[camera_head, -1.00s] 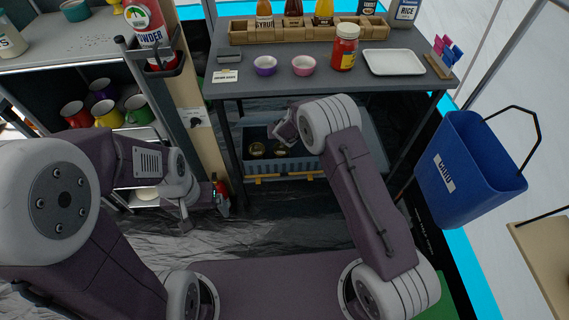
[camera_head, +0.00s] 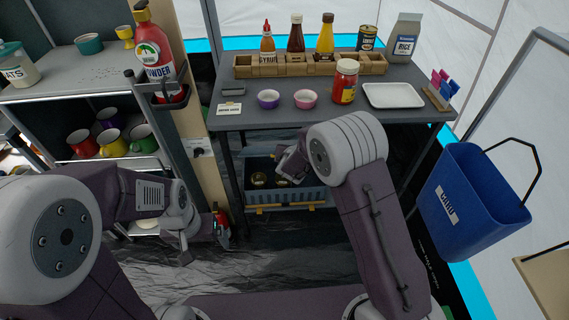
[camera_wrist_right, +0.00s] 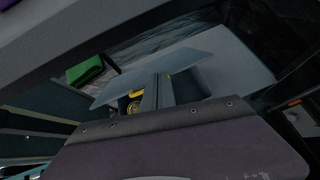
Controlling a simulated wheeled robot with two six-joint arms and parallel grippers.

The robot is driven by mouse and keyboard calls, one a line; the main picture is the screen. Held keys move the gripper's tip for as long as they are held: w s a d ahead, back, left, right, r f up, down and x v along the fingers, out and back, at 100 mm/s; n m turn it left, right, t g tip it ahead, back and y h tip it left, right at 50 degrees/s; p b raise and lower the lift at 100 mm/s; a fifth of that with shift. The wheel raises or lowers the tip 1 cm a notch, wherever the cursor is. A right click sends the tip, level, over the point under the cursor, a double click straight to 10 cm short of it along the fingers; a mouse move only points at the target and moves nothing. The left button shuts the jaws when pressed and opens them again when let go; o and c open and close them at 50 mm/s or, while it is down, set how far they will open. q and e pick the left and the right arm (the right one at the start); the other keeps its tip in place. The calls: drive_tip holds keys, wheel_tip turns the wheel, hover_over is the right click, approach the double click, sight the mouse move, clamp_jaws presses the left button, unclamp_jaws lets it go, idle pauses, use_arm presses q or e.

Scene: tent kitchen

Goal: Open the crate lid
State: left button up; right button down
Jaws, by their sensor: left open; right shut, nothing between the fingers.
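The blue-grey crate (camera_head: 300,196) sits on the floor under the dark table. Its top shows an opening on the left, with round dark and gold things (camera_head: 257,180) inside. My right gripper (camera_head: 287,166) is shut and empty over the crate's back part. My right arm covers the crate's right side, and I cannot make out the lid in the head view. In the right wrist view a flat blue-grey panel (camera_wrist_right: 190,62) lies close beyond the fingers; I cannot tell whether it is the lid. My left gripper (camera_head: 193,245) is open and empty, left of the crate.
The table (camera_head: 235,118) above carries a wooden bottle rack (camera_head: 245,68), two bowls, a jar and a white tray (camera_head: 393,95). Its legs flank the crate. A shelf post (camera_head: 205,165) stands left; a blue bin (camera_head: 470,205) hangs right. Floor before the crate is clear.

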drive_tip(key=s+d+m+t+h+b, duration=0.2)
drive_tip(key=s+d+t+h+b, duration=0.1)
drive_tip(key=t+b, duration=0.15)
drive_tip(key=s+a+f+n+t+y+b, duration=0.1)
drive_tip(key=s+a+f+n+y+b, duration=0.1)
drive_tip(key=s+a+f+b, duration=0.3)
drive_tip(key=s+a+f+n+t+y+b, duration=0.1)
drive_tip(key=s+a+f+n+y, duration=0.15)
drive_tip(key=f, duration=0.55)
drive_tip(key=w+r+b, duration=0.2)
drive_tip(key=w+b, duration=0.2)
drive_tip(key=w, duration=0.8)
drive_tip(key=shift+w+r, duration=0.15)
drive_tip(key=shift+w, duration=0.25)
